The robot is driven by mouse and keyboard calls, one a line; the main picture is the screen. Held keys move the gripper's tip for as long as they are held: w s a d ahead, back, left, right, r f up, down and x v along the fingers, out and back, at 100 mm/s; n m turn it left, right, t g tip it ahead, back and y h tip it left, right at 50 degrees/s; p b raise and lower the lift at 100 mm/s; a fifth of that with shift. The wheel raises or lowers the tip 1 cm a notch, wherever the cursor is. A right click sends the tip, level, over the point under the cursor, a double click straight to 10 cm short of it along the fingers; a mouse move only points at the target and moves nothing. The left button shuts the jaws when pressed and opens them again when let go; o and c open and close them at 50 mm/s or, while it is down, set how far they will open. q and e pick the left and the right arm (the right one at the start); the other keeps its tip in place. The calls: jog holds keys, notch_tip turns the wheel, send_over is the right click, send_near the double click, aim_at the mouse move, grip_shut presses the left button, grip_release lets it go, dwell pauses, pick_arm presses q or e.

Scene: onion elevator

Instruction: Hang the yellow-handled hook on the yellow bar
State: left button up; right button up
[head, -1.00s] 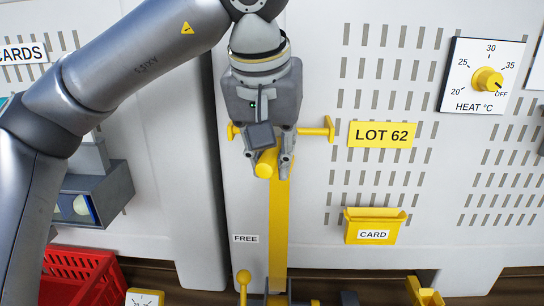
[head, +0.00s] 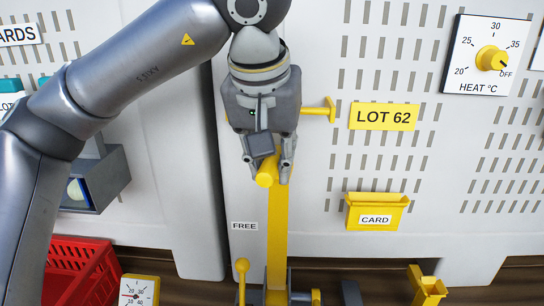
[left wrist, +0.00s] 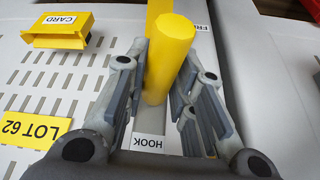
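A yellow cylindrical handle (head: 265,180) points toward the camera between the fingertips of my left gripper (head: 269,167). In the left wrist view the handle (left wrist: 172,52) is between the finger pads, which look closed on it; a HOOK label (left wrist: 149,143) shows beyond them. The hook end is hidden. A flat yellow vertical strip (head: 279,222) runs down from behind the handle past a FREE label (head: 244,226). My right gripper is not in view.
To the right are a LOT 62 sign (head: 384,116), a yellow CARD holder (head: 376,212) and a heat dial (head: 488,55). A red crate (head: 80,268) and a small gauge (head: 139,291) stand low left. A yellow ball-topped lever (head: 242,266) stands below.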

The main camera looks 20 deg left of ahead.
pick_arm(q)
jog(key=o, duration=0.4)
jog(key=shift+c, duration=0.2)
jog(key=v, duration=1.2)
